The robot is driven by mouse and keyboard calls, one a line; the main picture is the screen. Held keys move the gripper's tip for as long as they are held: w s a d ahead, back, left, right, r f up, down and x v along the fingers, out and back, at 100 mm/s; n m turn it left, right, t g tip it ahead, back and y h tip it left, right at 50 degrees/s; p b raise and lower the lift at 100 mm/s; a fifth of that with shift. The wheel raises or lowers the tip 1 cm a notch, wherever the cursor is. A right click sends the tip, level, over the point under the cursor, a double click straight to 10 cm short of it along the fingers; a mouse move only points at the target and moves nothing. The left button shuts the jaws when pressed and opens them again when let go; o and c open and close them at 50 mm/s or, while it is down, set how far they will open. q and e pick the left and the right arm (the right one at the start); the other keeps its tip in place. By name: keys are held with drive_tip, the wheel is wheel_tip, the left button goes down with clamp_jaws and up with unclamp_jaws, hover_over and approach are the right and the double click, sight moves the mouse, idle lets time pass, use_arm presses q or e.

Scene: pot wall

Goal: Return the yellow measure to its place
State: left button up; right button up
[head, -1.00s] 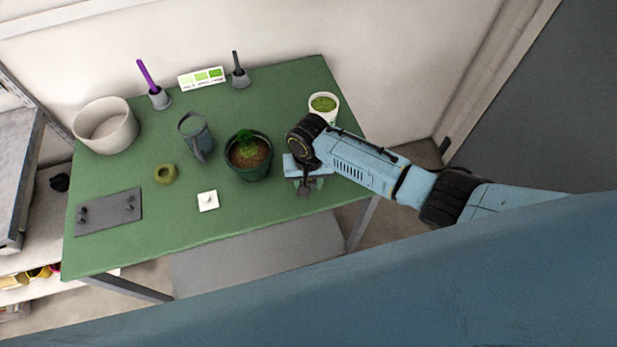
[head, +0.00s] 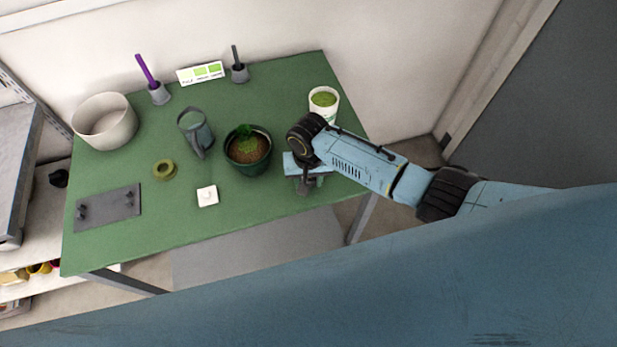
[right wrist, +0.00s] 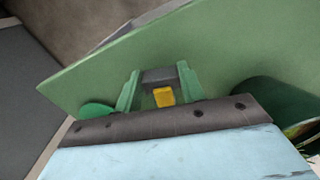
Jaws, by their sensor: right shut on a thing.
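My right gripper (head: 308,184) is over the front right part of the green table, just right of the plant pot. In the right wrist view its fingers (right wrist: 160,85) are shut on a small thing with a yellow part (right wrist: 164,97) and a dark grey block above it. This looks like the yellow measure; most of it is hidden. In the head view the arm and gripper cover it, and no yellow shows there. A grey board with pegs (head: 108,209) lies at the table's front left. My left gripper is not in view.
The dark green plant pot (head: 247,168) stands close left of my right gripper, and a white cup (head: 323,108) stands behind it. A white square with a knob (head: 207,201), an olive ring (head: 165,169), a grey jug (head: 192,128) and a cream pot (head: 104,121) are further left.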

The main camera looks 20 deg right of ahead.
drive_tip(key=shift+f+b, duration=0.4)
drive_tip(key=shift+f, duration=0.4)
idle(0.6)
drive_tip(key=o, duration=1)
wheel_tip(320, 180, up, 14)
drive_tip(key=shift+f+p, duration=0.25)
drive_tip(key=shift+p, duration=0.45)
